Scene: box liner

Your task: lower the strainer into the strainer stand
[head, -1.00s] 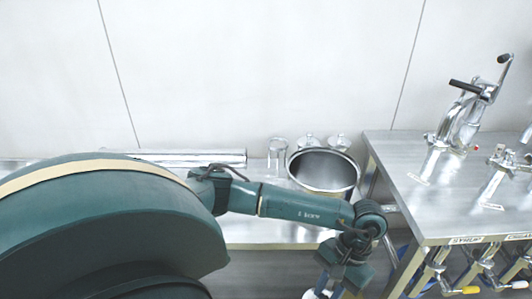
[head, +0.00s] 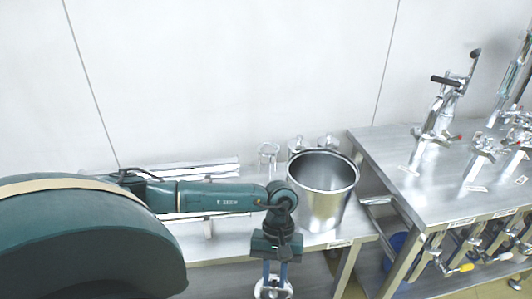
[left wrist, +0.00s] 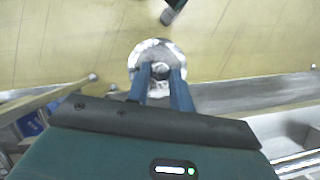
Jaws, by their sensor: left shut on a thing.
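My left gripper (head: 273,272) hangs in front of the low steel table in the head view. It is shut on a round, silvery thing, which looks like the strainer (head: 272,289). The same strainer (left wrist: 160,51) shows beyond the blue fingers (left wrist: 160,82) in the left wrist view, above the floor. A small wire-like frame with a ring on top, perhaps the strainer stand (head: 268,156), stands at the back of the low table, behind my left arm. The gripper is in front of it and apart from it. My right gripper is not in view.
A tall open steel pot (head: 326,200) stands on the low table (head: 225,248), right of my wrist. Lidded jars (head: 327,143) stand behind it. A shiny roll (head: 185,168) lies at the back left. A higher steel bench (head: 405,180) with levers and taps is at right.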

